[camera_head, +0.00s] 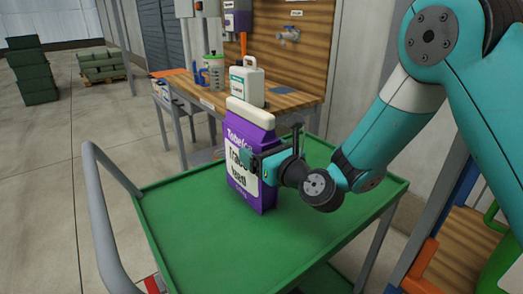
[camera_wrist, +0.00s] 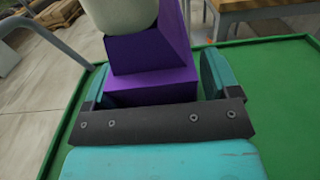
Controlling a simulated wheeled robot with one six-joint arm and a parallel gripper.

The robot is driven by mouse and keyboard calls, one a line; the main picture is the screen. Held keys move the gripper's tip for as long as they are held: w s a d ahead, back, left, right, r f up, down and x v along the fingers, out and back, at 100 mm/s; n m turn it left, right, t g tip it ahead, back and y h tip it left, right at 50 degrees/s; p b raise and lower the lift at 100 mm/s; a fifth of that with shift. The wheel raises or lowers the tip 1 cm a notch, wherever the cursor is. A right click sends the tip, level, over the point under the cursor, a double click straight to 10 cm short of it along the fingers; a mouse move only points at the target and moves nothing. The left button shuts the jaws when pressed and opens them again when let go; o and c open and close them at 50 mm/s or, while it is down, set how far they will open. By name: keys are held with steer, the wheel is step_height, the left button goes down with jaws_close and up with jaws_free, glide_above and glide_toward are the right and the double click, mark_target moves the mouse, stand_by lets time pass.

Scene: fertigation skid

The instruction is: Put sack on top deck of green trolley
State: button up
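The purple sack (camera_head: 245,160) with a white top and white label stands upright on the top deck of the green trolley (camera_head: 190,238). My gripper (camera_head: 263,163) reaches it from the right, with one finger across its printed face. The far finger is hidden in the head view. The sack's base appears to touch the deck (camera_wrist: 290,100).
A wooden bench (camera_head: 290,98) behind the trolley carries a white jug (camera_head: 247,82) and a clear container (camera_head: 214,72). The trolley's grey handle (camera_head: 98,215) rises at left. The deck around the sack is bare. Stacked sacks (camera_head: 102,64) stand far back on the floor.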

steer(key=shift+o, duration=1.3)
steer(key=shift+r, duration=0.15)
steer(key=b+v, duration=1)
steer(key=v, duration=0.2)
steer(key=s+a+f+n+g, duration=0.3)
steer(key=s+n+g, duration=0.65)
steer(key=n, duration=1.05)
steer(key=s+d+f+n+g+h, duration=0.2)
steer(key=s+d+n+g+h, duration=0.3)
steer(key=s+d+n, duration=0.3)
steer(key=s+n, duration=0.4)
steer(key=n, duration=0.4)
steer(key=shift+f+h, duration=0.4)
steer(key=shift+g, duration=0.25)
